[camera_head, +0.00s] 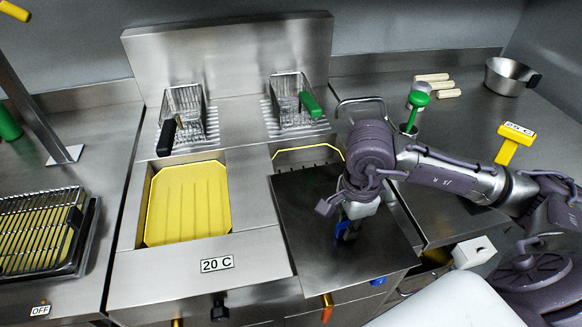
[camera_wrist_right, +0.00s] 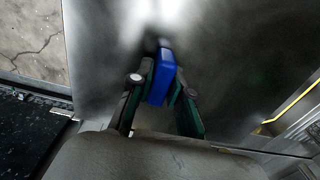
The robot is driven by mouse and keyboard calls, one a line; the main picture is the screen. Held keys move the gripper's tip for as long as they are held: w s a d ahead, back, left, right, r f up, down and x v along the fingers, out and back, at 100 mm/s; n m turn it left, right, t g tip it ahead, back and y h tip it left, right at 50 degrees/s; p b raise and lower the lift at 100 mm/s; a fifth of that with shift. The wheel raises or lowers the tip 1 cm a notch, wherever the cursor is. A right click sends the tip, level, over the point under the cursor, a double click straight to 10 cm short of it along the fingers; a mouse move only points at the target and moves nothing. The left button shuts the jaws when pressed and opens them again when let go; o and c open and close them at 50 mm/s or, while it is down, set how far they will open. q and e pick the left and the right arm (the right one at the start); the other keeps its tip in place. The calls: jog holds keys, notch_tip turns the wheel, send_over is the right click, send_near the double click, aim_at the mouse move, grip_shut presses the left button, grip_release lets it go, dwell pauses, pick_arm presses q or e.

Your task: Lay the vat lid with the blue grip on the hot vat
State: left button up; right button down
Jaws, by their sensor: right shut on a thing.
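The vat lid is a dark steel plate (camera_head: 390,258) with a blue grip (camera_wrist_right: 160,82). My right gripper (camera_head: 350,222) is shut on the blue grip, which also shows in the wrist view between the fingers. The lid is over the right vat (camera_head: 290,153) and hides most of it; only a back strip with a yellow line shows. I cannot tell whether the lid touches the vat's rim. The left vat (camera_head: 188,204) is open, with yellow oil and a "20 C" label (camera_head: 217,264) in front. No temperature label shows for the right vat. My left gripper is not in view.
Two wire baskets, one with a black grip (camera_head: 184,110) and one with a green grip (camera_head: 292,100), sit behind the vats. A rack (camera_head: 40,232) lies at left. A yellow labelled probe (camera_head: 508,150), a green-handled tool (camera_head: 417,101) and a pan (camera_head: 506,77) are at right.

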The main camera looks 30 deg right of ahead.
aim_at(323, 174)
jog(key=w, duration=0.2)
jog(key=w+d+p, duration=0.1)
jog(key=w, duration=0.1)
jog(key=w+d+p, duration=0.1)
jog(key=w, duration=0.1)
jog(key=shift+w+r, duration=0.15)
jog(key=shift+r, duration=0.1)
jog(key=w+d+p, duration=0.1)
jog(key=w, duration=0.2)
jog(key=w+p, duration=0.1)
jog(key=w, duration=0.3)
jog(key=w+d+p, duration=0.1)
jog(key=w, duration=0.3)
jog(key=shift+d+f, duration=0.25)
jog(key=shift+d, duration=0.05)
notch_tip(323, 174, down, 3)
jog(key=shift+s+f+p, duration=0.1)
jog(key=shift+f+p, duration=0.05)
jog(key=shift+p, duration=0.65)
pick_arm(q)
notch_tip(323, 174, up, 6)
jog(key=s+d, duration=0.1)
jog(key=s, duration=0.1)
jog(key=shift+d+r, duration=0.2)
pick_arm(e)
jog(key=shift+f, duration=0.1)
